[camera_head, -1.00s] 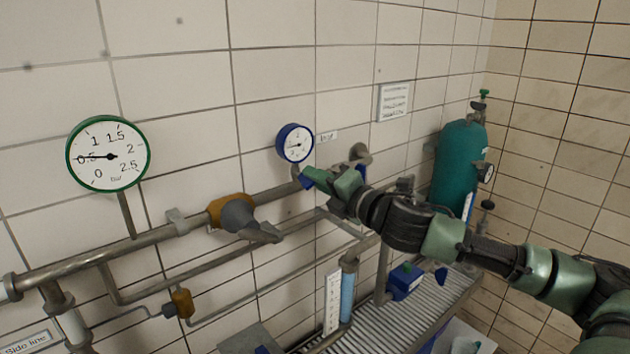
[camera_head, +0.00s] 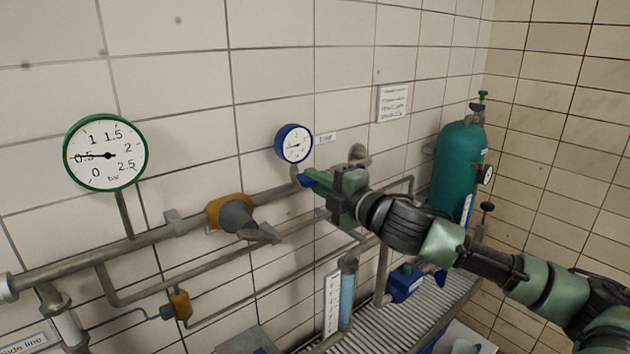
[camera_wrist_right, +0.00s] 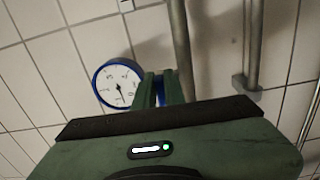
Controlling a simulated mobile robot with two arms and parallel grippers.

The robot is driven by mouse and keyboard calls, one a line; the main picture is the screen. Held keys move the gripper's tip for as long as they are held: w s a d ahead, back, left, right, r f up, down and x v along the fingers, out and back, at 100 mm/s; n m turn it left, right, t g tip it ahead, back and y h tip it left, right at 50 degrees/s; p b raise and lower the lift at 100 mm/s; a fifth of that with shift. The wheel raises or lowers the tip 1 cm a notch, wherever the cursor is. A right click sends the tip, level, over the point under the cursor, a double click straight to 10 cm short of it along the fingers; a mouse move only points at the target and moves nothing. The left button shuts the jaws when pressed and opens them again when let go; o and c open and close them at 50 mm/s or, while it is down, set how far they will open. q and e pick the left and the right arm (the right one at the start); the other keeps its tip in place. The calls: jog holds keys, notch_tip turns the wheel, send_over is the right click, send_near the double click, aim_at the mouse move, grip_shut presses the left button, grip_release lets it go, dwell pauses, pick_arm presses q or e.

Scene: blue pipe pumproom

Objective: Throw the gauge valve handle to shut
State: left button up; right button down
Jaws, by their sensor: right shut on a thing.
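The small blue-rimmed gauge (camera_head: 294,144) is on the wall at mid-picture, above the pipe. The blue gauge valve handle (camera_head: 306,180) shows just below it, mostly hidden by my right gripper (camera_head: 314,184). That gripper reaches in from the right and is shut on the handle. In the right wrist view, the blue handle (camera_wrist_right: 172,88) shows between the green fingers (camera_wrist_right: 166,90), next to the blue-rimmed gauge (camera_wrist_right: 117,84). The handle's exact angle is hidden. My left gripper is not in view.
A large green-rimmed gauge (camera_head: 105,153) is at the left. A yellow-and-grey valve (camera_head: 232,214) sits on the pipe left of my gripper. Thinner pipes run below. A teal gas cylinder (camera_head: 459,172) stands in the right corner, behind my right arm.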

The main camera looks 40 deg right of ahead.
jog(key=c, duration=1.5)
grip_release()
jog(key=shift+d, duration=0.1)
jog(key=shift+f, duration=0.1)
jog(key=s+b, duration=0.2)
jog(key=s, duration=0.6)
jog(key=shift+d, duration=0.3)
